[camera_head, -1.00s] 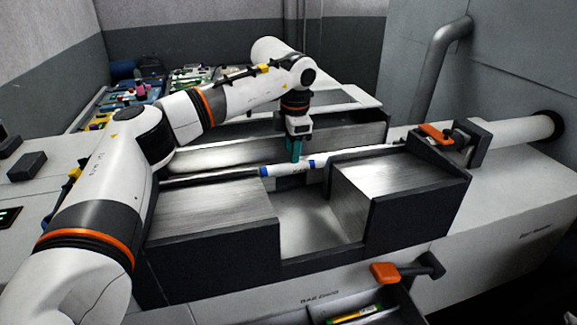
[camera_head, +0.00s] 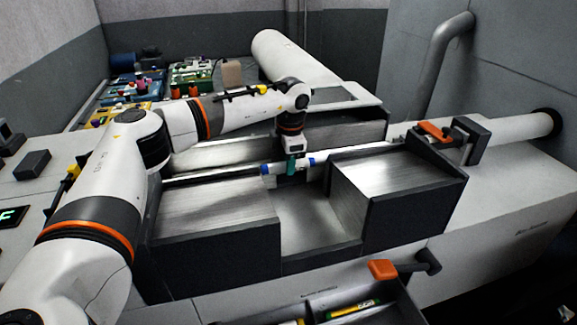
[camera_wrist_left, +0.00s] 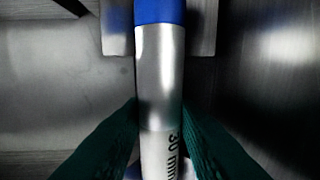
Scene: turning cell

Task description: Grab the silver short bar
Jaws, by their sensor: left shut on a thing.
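The silver short bar (camera_head: 279,167) has blue bands near its ends and lies level over the gap in the middle of the machine bed. In the left wrist view the bar (camera_wrist_left: 160,75) runs upright through the picture, with a blue end at the top and "30 mm" printed low on it. My left gripper (camera_head: 292,166) has green fingers and comes down on the bar from above. In the left wrist view its fingers (camera_wrist_left: 160,135) close on both sides of the bar. My right gripper is not in view.
Dark-sided metal blocks (camera_head: 215,210) flank the gap. An orange-handled clamp (camera_head: 433,131) stands at the right by a white tube (camera_head: 520,130). An open drawer (camera_head: 350,305) with a yellow-green bar is at the front. Colourful parts (camera_head: 150,85) lie at the back left.

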